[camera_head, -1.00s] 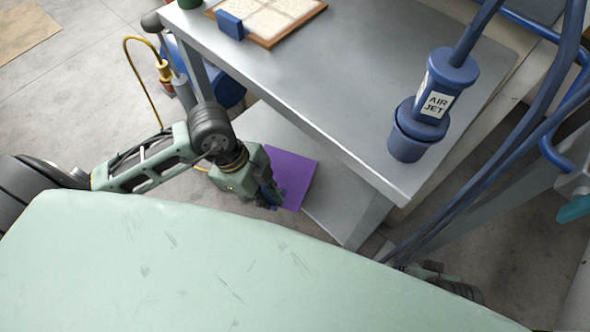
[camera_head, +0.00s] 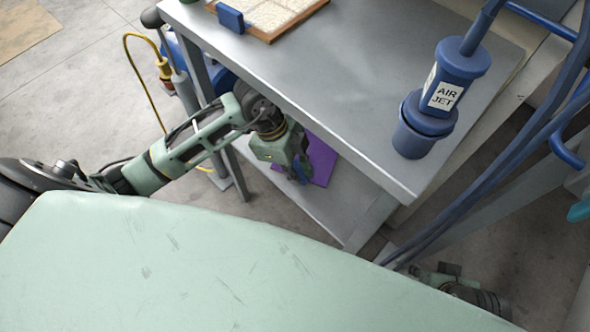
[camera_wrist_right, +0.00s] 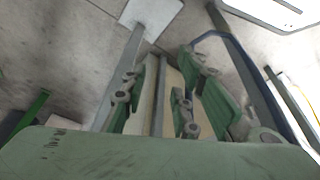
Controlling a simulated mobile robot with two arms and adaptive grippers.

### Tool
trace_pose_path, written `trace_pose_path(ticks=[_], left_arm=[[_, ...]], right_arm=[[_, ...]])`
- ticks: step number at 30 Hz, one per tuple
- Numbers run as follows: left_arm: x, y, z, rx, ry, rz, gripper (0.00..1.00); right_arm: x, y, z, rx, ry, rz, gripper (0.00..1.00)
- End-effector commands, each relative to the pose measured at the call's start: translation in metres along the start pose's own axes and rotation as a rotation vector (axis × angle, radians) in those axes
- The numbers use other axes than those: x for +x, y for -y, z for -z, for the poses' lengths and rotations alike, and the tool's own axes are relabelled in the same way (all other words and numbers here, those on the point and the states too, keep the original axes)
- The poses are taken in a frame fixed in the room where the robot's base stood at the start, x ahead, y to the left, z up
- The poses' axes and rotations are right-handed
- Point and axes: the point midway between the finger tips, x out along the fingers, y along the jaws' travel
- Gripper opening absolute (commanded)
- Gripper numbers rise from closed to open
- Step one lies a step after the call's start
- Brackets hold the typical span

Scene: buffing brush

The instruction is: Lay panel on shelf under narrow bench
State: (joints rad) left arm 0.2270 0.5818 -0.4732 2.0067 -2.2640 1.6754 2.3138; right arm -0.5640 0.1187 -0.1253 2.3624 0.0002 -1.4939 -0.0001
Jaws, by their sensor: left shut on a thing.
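The purple panel (camera_head: 322,158) is held low at the front of the narrow bench (camera_head: 340,85), over the lower shelf (camera_head: 340,207). Its far part runs under the bench top's front edge. My left gripper (camera_head: 301,172) is shut on the panel's near left side and covers part of it. I cannot tell whether the panel touches the shelf. My right gripper (camera_wrist_right: 160,85) shows in the right wrist view with its fingers apart and no held object visible between them. In the head view, part of my right arm shows at the lower right.
On the bench top stand a blue air jet holder (camera_head: 430,115), a wood-framed tray (camera_head: 270,15) and a small blue block (camera_head: 230,18). Blue hoses (camera_head: 500,165) hang at the right. A bench leg (camera_head: 225,150) stands close to my left arm. A yellow hose (camera_head: 140,75) curves at the left.

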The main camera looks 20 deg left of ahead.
Motion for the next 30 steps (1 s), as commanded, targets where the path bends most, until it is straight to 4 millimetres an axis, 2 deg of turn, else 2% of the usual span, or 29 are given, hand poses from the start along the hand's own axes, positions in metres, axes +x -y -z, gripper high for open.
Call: trace_pose_path(ticks=[3,4,10,22,29,30], left_arm=[[0.000,0.000,0.000,0.000,-0.001,0.000,0.00],[0.000,0.000,0.000,0.000,0.000,0.000,0.11],[0.000,0.000,0.000,0.000,0.000,0.000,0.28],[-0.005,0.000,0.000,0.000,0.000,0.001,0.28],[-0.032,0.000,0.001,0.000,0.001,0.002,0.28],[-0.035,-0.001,-0.006,-0.003,0.004,-0.001,0.28]], right_arm=[[0.000,0.000,0.000,0.001,0.000,0.000,0.27],[0.000,0.000,0.000,0.001,0.000,0.000,0.27],[0.000,0.000,0.001,0.001,-0.001,0.000,0.27],[-0.001,0.000,0.002,0.001,-0.005,-0.001,0.27],[0.036,0.002,-0.004,-0.001,0.022,0.005,0.27],[0.041,0.002,-0.005,-0.001,0.022,0.005,0.27]])
